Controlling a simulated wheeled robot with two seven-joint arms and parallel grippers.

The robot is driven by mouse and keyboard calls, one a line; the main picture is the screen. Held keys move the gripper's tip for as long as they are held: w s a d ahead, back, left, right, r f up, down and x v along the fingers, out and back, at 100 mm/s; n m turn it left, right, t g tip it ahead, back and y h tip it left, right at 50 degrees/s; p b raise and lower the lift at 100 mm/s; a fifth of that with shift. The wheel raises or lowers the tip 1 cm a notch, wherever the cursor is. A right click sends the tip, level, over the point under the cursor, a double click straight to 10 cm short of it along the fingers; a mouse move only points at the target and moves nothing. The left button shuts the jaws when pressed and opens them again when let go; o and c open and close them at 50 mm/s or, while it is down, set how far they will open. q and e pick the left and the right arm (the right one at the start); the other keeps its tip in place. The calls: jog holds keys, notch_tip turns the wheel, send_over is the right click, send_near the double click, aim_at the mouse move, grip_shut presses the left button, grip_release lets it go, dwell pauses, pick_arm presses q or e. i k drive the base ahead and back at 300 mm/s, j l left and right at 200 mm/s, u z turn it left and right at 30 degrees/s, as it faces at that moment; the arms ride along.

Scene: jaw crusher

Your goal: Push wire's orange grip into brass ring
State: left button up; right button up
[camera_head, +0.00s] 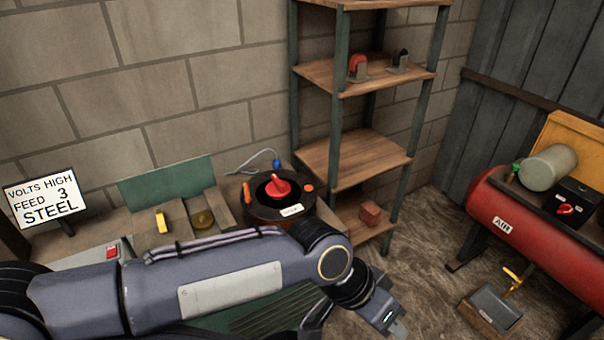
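A thin grey wire (252,160) loops against the wall behind a dark round unit (259,212) and has a blue end (277,163). A small orange piece (247,193) stands at the unit's left side, and another orange piece (308,188) is at its right rim. I cannot tell which is the wire's grip. My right gripper is out of view.
The unit has a red knob (278,187). My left arm crosses in front of the bench and hides part of it. A wooden shelf rack (352,155) stands behind. A red air tank (535,225) and a grey box (496,305) are at the right. Floor between is clear.

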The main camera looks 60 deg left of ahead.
aim_at(247, 187)
jog(key=i+j+u, duration=0.1)
jog(key=i+u, duration=0.35)
jog(key=i+l+u, duration=0.15)
jog(key=i+u, duration=0.35)
jog(key=i+l+u, duration=0.45)
jog(key=i, duration=0.15)
jog(key=i+j+u, duration=0.1)
jog(key=i+u, duration=0.6)
jog(key=k+j+u, duration=0.1)
jog(key=u, duration=3.1)
